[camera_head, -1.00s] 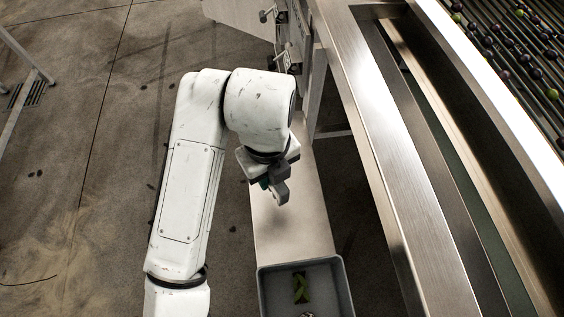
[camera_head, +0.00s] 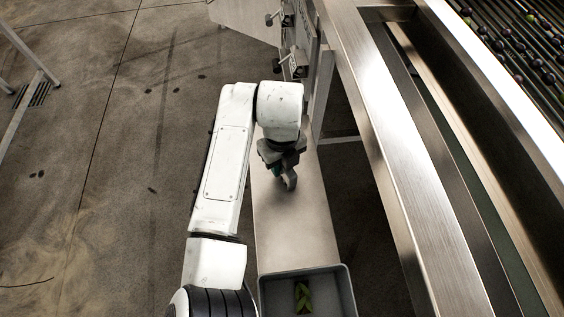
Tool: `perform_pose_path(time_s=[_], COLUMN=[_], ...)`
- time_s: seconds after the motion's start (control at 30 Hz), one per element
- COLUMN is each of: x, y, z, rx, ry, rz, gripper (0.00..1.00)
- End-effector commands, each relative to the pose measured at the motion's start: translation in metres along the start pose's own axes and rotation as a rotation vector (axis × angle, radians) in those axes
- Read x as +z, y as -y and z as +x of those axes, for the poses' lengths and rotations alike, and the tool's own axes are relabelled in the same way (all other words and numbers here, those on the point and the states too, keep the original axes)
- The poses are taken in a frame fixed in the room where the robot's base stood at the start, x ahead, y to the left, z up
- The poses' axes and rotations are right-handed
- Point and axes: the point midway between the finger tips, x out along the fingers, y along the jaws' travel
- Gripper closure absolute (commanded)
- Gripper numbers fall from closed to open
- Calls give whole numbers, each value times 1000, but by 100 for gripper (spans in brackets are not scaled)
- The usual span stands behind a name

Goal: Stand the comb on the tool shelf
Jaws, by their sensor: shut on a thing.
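My gripper (camera_head: 287,182) hangs below the white arm, over the far part of the tool shelf (camera_head: 293,235), a long flat pale metal surface. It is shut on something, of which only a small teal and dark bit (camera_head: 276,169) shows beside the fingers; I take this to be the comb. Most of it is hidden by the gripper and wrist, so I cannot tell its tilt or whether it touches the shelf. The near part of the shelf's top is bare.
A grey bin (camera_head: 348,292) with green leaves (camera_head: 303,297) stands at the shelf's near end. A steel machine frame (camera_head: 385,150) runs along the right, with dark round fruit on rollers (camera_head: 530,50) beyond. Clamps or levers (camera_head: 292,62) stick out past the shelf's far end.

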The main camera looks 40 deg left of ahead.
Motion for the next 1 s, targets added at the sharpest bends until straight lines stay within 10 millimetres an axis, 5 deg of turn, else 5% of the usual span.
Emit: perform_pose_path(time_s=[0.37,0.4,0.63,1.0], x=[0,0,0,0], y=[0,0,0,0], z=[5,4,4,-6], rx=[-1,-1,-1,-1], ry=[1,1,1,2], rz=[1,1,1,1], gripper=[100,69,47,47])
